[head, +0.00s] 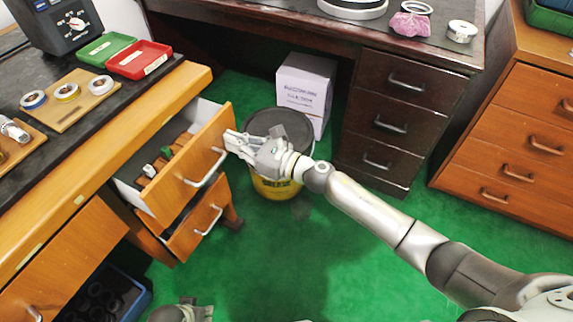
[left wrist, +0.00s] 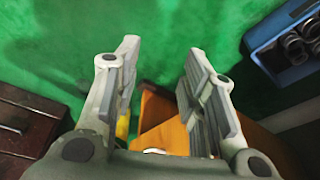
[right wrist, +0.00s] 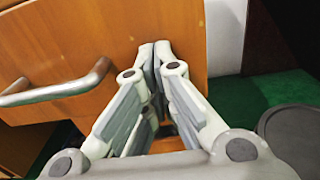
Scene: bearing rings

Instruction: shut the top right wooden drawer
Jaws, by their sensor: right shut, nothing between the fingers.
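The top right wooden drawer (head: 180,185) stands pulled out of the bench in the head view, with several small items inside. Its metal handle (head: 206,167) is on the front. My right gripper (head: 230,140) is shut and empty, its tips at the upper right part of the drawer front. In the right wrist view, the shut fingertips (right wrist: 156,52) are against or very close to the wooden front, right of the handle (right wrist: 58,90). My left gripper (left wrist: 158,65) is open and empty in the left wrist view; only part of it shows at the head view's bottom edge.
A lower drawer (head: 186,238) below is also partly out. A yellow bucket (head: 270,187) with a dark lid stands behind my right gripper, near a white box (head: 305,85). A blue crate (head: 138,302) is at bottom left. Green floor lies clear in the middle.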

